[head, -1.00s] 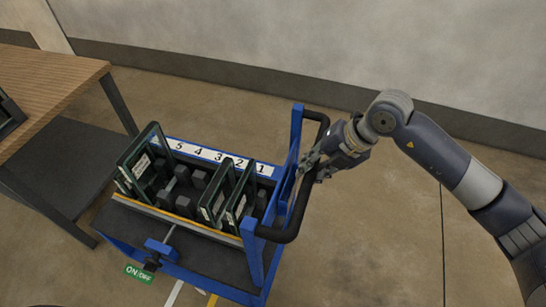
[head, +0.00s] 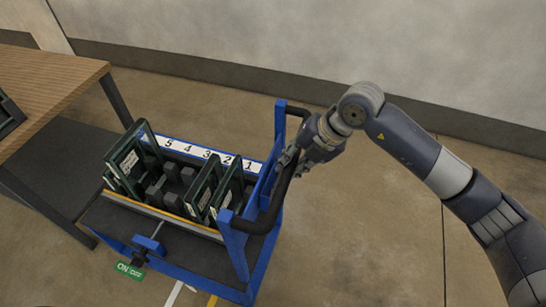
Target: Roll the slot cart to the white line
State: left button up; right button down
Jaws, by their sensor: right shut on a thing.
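The slot cart (head: 262,198) is a blue frame with a black push handle on its right end and a numbered strip, 5 to 1, along its back edge. Several dark-framed panels stand in its slots. My right gripper (head: 291,163) is shut on the black handle (head: 284,190). A white line (head: 172,296) shows on the floor below the cart's front edge, beside a yellow strip (head: 212,300); the rest of the line is hidden or out of the frame. My left gripper is not in view.
A wooden table (head: 45,90) with a dark lower shelf stands close to the cart's left end. A green ON/OFF label (head: 130,271) shows at the cart's front. A wall (head: 330,50) runs along the back. The floor on the right is clear.

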jog(key=shift+w+a+b, duration=0.1)
jog(key=shift+w+a, duration=0.15)
jog(key=shift+a, duration=0.5)
jog(key=shift+w+a+b, duration=0.15)
jog(key=shift+w+a, duration=0.05)
jog(key=shift+a, duration=0.6)
jog(key=shift+w+a+b, duration=0.1)
jog(key=shift+w+a, duration=0.15)
jog(key=shift+a, duration=0.5)
jog(key=shift+a, duration=0.25)
jog(key=shift+w+a+r+b, duration=0.1)
jog(key=shift+w+a+b, duration=0.2)
jog(key=shift+a, duration=0.55)
jog(key=shift+w+a+f+b, duration=0.15)
jog(key=shift+w+a, duration=0.1)
jog(key=shift+a, duration=0.65)
jog(key=shift+w+a+r+b, duration=0.15)
jog(key=shift+w+a+b, duration=0.15)
jog(key=shift+a, duration=0.55)
jog(key=c, duration=1.2)
grip_release()
